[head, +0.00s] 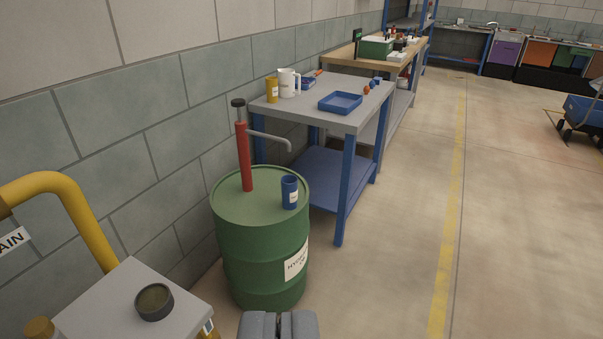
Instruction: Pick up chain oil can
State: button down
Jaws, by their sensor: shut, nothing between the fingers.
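My gripper (279,322) shows at the bottom edge, shut and empty, in front of the green drum. I cannot tell for sure which container is the chain oil can. A blue can (289,193) with a small pale label stands upright on the drum's lid, right of the red pump. A yellow can (272,90) stands at the left end of the grey bench top, next to a white jug. Their labels are too small to read. My gripper is apart from both cans.
The green drum (262,252) carries a red pump (244,157) with a grey spout reaching right. A blue tray (341,102) and the white jug (287,84) are on the bench (317,114). A yellow pipe (78,207) and grey stand (105,310) are at left.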

aim_at(289, 182)
jog(key=z, duration=0.3)
jog(key=i, duration=1.95)
jog(key=u, duration=0.5)
